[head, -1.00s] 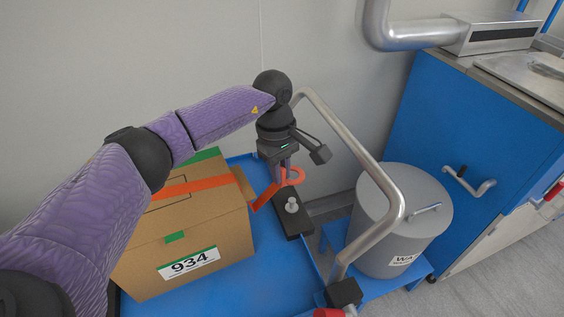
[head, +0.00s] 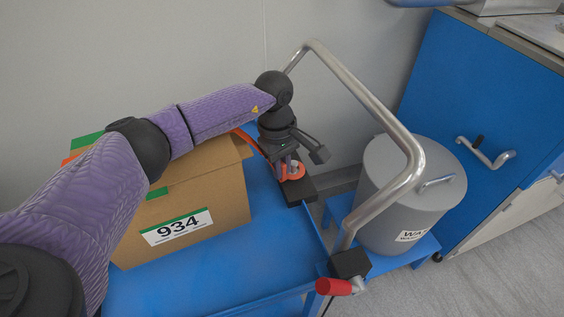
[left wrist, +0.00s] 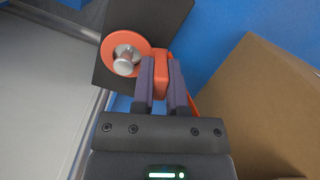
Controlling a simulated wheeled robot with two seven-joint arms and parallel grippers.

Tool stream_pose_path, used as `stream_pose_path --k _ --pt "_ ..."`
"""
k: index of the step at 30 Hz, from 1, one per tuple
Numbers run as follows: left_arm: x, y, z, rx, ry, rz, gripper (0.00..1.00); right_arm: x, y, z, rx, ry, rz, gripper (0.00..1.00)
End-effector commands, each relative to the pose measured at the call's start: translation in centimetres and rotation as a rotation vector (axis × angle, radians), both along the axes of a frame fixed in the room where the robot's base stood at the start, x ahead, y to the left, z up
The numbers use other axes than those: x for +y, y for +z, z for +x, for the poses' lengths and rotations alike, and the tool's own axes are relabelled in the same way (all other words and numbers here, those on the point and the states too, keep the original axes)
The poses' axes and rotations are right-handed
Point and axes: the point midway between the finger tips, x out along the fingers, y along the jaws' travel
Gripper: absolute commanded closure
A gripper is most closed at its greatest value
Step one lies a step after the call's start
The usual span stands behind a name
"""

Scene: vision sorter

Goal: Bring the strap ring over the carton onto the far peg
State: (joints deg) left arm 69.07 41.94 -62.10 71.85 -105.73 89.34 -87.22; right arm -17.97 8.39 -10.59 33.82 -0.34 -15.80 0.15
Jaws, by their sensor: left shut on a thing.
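The orange strap ring (head: 291,172) sits around the metal peg (head: 294,168) on its black base (head: 300,190), beyond the carton's right side. In the left wrist view the ring (left wrist: 107,52) encircles the peg (left wrist: 125,62). My left gripper (head: 284,166) is shut on the ring's orange tab, which shows between the fingers (left wrist: 161,85). The orange strap (head: 246,138) runs from there back over the carton (head: 190,190), a brown box marked 934. Whether the ring rests on the base is hard to tell. My right gripper is not in view.
The carton stands on a blue cart top (head: 262,240) with a raised edge. A bent metal handle (head: 370,100) rises right of the peg, close to my gripper. A grey lidded drum (head: 400,210) and a blue cabinet (head: 480,110) stand further right.

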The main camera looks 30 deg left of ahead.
Motion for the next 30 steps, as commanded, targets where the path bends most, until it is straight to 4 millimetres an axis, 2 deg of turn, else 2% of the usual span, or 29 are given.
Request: stream_pose_path --k 4,5,6,10,11,22,25,30 --pt "0.0 0.1 0.0 -0.001 0.0 0.0 1.0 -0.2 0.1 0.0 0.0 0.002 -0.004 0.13" --pt "0.0 0.1 0.0 -0.001 0.0 0.0 0.81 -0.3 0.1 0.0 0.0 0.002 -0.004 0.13" --pt "0.0 0.1 0.0 -0.001 0.0 0.0 0.73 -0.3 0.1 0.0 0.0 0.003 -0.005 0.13" --pt "0.0 0.1 0.0 -0.001 0.0 0.0 0.45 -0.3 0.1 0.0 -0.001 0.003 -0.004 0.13" --pt "0.0 0.1 0.0 -0.001 0.0 0.0 0.42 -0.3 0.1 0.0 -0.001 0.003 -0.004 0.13" --pt "0.0 0.5 0.1 -0.005 0.001 -0.001 0.42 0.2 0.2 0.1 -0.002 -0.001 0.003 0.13" --pt "0.2 2.6 0.2 -0.009 0.001 -0.001 0.42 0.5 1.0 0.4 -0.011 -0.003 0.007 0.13" --pt "0.8 7.2 0.3 -0.008 0.002 -0.001 0.42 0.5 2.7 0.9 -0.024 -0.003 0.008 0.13"
